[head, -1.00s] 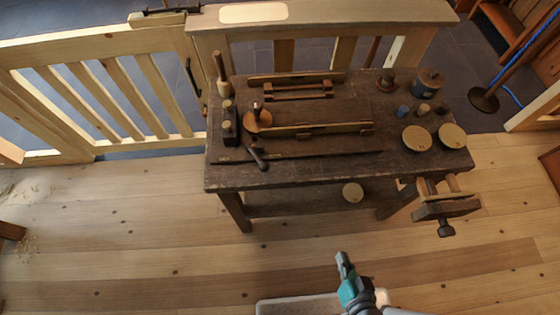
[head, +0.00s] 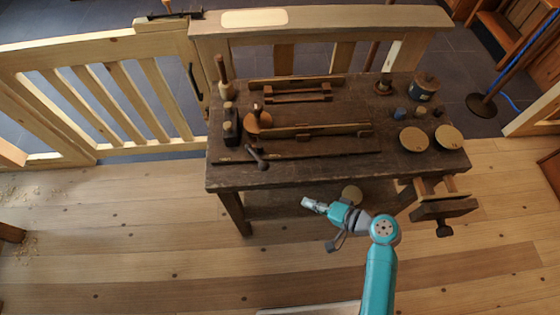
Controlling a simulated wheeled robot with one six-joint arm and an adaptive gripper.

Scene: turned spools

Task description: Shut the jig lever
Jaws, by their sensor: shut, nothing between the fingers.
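The jig on the workbench is a dark wooden fixture with rails. A small dark lever (head: 257,156) with a rounded knob angles down and right at its front left, near the bench's front edge. I take this to be the jig lever; its pivot is too small to make out. A reddish-brown round piece (head: 258,121) sits just behind it. My gripper (head: 306,202) is shut and empty, in front of the bench edge, to the right of and nearer than the lever, apart from it.
The dark workbench (head: 235,180) carries a mallet (head: 224,80), two round discs (head: 413,139), a tin (head: 425,87) and small pots at the right. A vise (head: 443,207) juts from its right front. A wooden gate (head: 100,95) stands at left.

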